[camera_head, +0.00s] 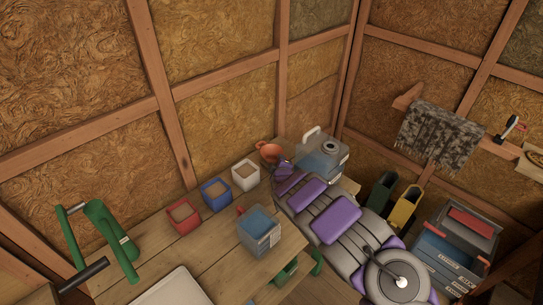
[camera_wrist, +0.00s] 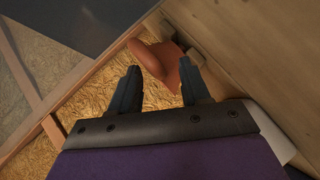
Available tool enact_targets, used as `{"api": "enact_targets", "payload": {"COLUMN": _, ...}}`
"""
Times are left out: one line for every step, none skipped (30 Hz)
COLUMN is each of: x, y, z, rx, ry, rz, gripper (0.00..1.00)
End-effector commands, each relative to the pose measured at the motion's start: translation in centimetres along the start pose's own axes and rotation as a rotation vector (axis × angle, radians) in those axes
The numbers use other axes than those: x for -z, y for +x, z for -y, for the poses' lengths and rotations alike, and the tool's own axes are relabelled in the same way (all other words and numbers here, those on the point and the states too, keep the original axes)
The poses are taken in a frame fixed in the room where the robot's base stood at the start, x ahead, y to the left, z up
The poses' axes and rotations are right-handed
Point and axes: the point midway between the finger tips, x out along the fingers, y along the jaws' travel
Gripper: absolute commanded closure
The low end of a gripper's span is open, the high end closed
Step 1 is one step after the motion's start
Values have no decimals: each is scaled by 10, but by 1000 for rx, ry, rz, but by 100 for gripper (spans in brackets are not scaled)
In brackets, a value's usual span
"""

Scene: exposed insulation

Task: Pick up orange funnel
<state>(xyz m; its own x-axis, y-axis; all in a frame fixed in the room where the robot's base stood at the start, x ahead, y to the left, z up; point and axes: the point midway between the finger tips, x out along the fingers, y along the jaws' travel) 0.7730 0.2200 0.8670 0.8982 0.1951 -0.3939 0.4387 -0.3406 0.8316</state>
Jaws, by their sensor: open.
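The orange funnel (camera_head: 269,152) stands at the back of the wooden workbench, close to the wall, in the head view. In the wrist view the funnel (camera_wrist: 158,62) shows at the upper middle, just beyond and partly between the fingertips. My gripper (camera_wrist: 161,82) is open, with its two dark fingers apart and nothing held between them. In the head view my gripper (camera_head: 281,168) is small and dark at the end of my purple and grey arm, right beside the funnel. I cannot tell whether a finger touches it.
White (camera_head: 245,175), blue (camera_head: 216,194) and red (camera_head: 184,216) boxes line the bench left of the funnel. A grey-blue container (camera_head: 322,154) stands close on its right. A blue bin (camera_head: 259,231) sits nearer the front. A green tool (camera_head: 108,238) is at far left.

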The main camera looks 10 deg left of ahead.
Motion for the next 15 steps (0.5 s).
{"api": "enact_targets", "payload": {"x": 0, "y": 0, "z": 0, "rx": 0, "ry": 0, "rz": 0, "gripper": 54}}
{"api": "enact_targets", "payload": {"x": 0, "y": 0, "z": 0, "rx": 0, "ry": 0, "rz": 0, "gripper": 57}}
{"api": "enact_targets", "payload": {"x": 0, "y": 0, "z": 0, "rx": 0, "ry": 0, "rz": 0, "gripper": 61}}
{"api": "enact_targets", "payload": {"x": 0, "y": 0, "z": 0, "rx": 0, "ry": 0, "rz": 0, "gripper": 64}}
{"api": "enact_targets", "payload": {"x": 0, "y": 0, "z": 0, "rx": 0, "ry": 0, "rz": 0, "gripper": 67}}
{"api": "enact_targets", "payload": {"x": 0, "y": 0, "z": 0, "rx": 0, "ry": 0, "rz": 0, "gripper": 71}}
{"api": "enact_targets", "payload": {"x": 0, "y": 0, "z": 0, "rx": 0, "ry": 0, "rz": 0, "gripper": 74}}
{"api": "enact_targets", "payload": {"x": 0, "y": 0, "z": 0, "rx": 0, "ry": 0, "rz": 0, "gripper": 77}}
{"api": "enact_targets", "payload": {"x": 0, "y": 0, "z": 0, "rx": 0, "ry": 0, "rz": 0, "gripper": 80}}
{"api": "enact_targets", "payload": {"x": 0, "y": 0, "z": 0, "rx": 0, "ry": 0, "rz": 0, "gripper": 83}}
{"api": "enact_targets", "payload": {"x": 0, "y": 0, "z": 0, "rx": 0, "ry": 0, "rz": 0, "gripper": 86}}
{"api": "enact_targets", "payload": {"x": 0, "y": 0, "z": 0, "rx": 0, "ry": 0, "rz": 0, "gripper": 90}}
{"api": "enact_targets", "payload": {"x": 0, "y": 0, "z": 0, "rx": 0, "ry": 0, "rz": 0, "gripper": 93}}
{"api": "enact_targets", "payload": {"x": 0, "y": 0, "z": 0, "rx": 0, "ry": 0, "rz": 0, "gripper": 96}}
{"api": "enact_targets", "payload": {"x": 0, "y": 0, "z": 0, "rx": 0, "ry": 0, "rz": 0, "gripper": 100}}
